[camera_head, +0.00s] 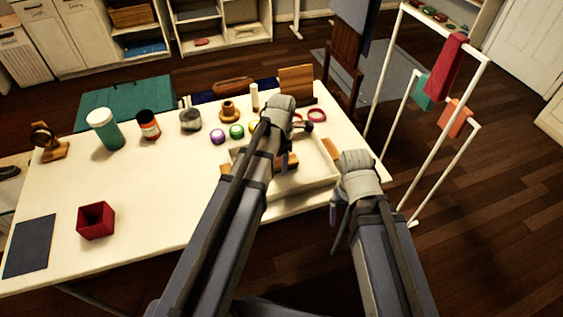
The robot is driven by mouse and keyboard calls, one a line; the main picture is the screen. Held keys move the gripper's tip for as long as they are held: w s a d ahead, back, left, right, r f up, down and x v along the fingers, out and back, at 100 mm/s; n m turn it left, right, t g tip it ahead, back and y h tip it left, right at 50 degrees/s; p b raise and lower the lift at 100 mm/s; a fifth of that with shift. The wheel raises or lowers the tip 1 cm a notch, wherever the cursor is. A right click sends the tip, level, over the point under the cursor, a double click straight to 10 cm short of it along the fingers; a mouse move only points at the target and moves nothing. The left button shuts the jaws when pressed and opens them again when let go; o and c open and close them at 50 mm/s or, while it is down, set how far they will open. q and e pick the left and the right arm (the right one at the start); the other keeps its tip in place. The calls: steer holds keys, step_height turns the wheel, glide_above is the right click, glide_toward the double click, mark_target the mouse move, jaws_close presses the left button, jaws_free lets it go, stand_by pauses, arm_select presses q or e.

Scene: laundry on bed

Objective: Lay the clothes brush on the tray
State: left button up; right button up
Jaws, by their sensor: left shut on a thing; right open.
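The tray (308,183) is a shallow cream box with low walls at the right end of the white table. My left gripper (284,161) points down over the tray, mostly hidden behind its own wrist and arm. It is shut on a brown wooden thing (292,160), which looks like the clothes brush; only a small part shows. I cannot tell whether the brush touches the tray floor. My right gripper (337,216) is open and hangs by the table's front right edge, apart from the tray.
A red open box (96,220) and dark mat (29,246) lie left. A white drying rack (447,120) stands right. The table's middle is clear.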

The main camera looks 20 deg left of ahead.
arm_select(q)
steer(key=o, duration=1.2)
step_height(320, 180, up, 12)
steer(key=p, duration=1.2)
steer(key=shift+r, duration=0.15)
